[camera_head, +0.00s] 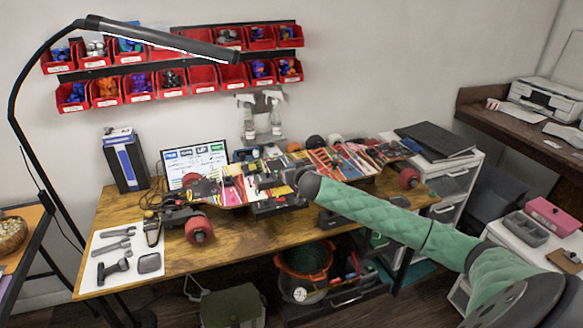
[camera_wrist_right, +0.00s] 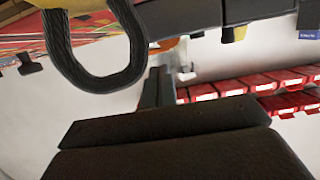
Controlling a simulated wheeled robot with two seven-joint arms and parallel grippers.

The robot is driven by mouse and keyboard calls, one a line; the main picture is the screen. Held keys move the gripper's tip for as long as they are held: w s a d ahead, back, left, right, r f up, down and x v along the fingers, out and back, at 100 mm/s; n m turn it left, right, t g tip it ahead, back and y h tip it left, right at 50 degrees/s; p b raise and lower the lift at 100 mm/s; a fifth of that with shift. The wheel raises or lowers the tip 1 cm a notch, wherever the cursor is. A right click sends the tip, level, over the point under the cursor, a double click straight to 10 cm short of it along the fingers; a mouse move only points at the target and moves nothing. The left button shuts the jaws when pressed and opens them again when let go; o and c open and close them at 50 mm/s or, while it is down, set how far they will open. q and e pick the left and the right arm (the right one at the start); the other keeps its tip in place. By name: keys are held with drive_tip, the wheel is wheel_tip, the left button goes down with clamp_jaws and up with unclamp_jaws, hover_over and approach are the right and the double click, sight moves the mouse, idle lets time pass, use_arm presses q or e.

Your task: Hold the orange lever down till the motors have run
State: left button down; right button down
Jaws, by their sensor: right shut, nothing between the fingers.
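A colourful electric skateboard (camera_head: 228,190) lies across the wooden workbench, with a red wheel (camera_head: 200,230) near its left end. My right arm reaches in from the right, and my right gripper (camera_head: 272,182) is at the middle of the board, shut and empty. In the right wrist view its dark fingers (camera_wrist_right: 158,88) point up the picture, near a black cable loop (camera_wrist_right: 95,60) and dark parts. I cannot pick out the orange lever; a small orange patch (camera_wrist_right: 165,45) beyond the fingers is too unclear to name. My left gripper is not in view.
A laptop (camera_head: 195,160) stands behind the board. A white mat (camera_head: 112,275) with tools lies at the bench's left. Red bins (camera_head: 170,82) hang on the wall, and a black lamp (camera_head: 160,38) arches over the left. Spray bottles (camera_head: 262,118) stand at the back.

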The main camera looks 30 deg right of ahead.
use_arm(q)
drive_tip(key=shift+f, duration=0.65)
use_arm(e)
drive_tip(key=shift+f, duration=0.5)
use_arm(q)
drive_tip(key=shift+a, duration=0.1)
use_arm(e)
drive_tip(key=shift+f, duration=0.1)
